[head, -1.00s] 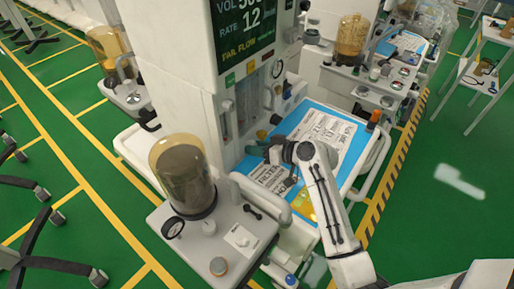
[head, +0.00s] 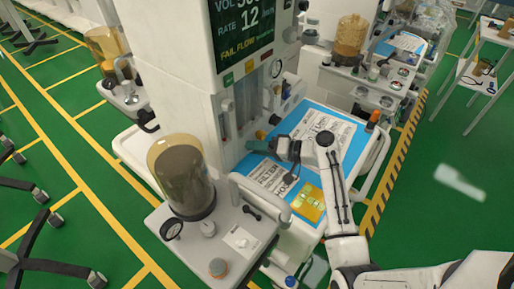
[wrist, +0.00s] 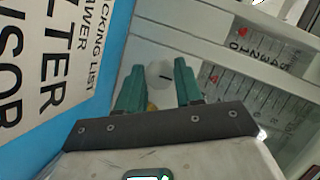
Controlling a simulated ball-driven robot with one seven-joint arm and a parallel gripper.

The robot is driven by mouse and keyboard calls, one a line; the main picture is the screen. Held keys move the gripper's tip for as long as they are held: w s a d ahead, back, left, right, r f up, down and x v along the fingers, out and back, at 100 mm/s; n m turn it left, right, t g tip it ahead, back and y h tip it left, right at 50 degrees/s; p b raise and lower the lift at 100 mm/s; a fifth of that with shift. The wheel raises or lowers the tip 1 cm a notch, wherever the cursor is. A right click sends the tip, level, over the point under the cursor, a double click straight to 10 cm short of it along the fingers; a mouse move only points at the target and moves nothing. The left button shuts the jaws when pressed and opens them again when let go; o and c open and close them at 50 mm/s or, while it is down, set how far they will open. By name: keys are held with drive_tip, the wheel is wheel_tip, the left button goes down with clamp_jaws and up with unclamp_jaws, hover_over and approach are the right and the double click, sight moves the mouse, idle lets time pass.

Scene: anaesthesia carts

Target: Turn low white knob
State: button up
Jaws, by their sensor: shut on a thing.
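In the wrist view a round white knob (wrist: 158,74) with a dark mark on its face sits on the grey machine front. My gripper (wrist: 160,68) has its two green fingers on either side of this knob, shut on it. In the head view my gripper (head: 270,147) reaches over the blue work surface to the lower front of the machine column (head: 178,80). The knob cannot be made out there, with the fingers over that area.
Clear flow tubes with scales (wrist: 262,95) stand right of the knob. A printed sheet (wrist: 50,50) lies on the blue work surface (head: 345,120). A domed canister (head: 182,175) and a curved rail (head: 262,195) stand in front. A yellow knob (head: 260,135) is close by.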

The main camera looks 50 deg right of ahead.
drive_tip(key=shift+d, duration=0.1)
idle(0.3)
drive_tip(key=o, duration=1)
drive_tip(key=b+v, duration=0.1)
drive_tip(key=v, duration=0.9)
drive_tip(key=shift+s+d+b, duration=0.15)
drive_tip(key=shift+s+b, duration=0.25)
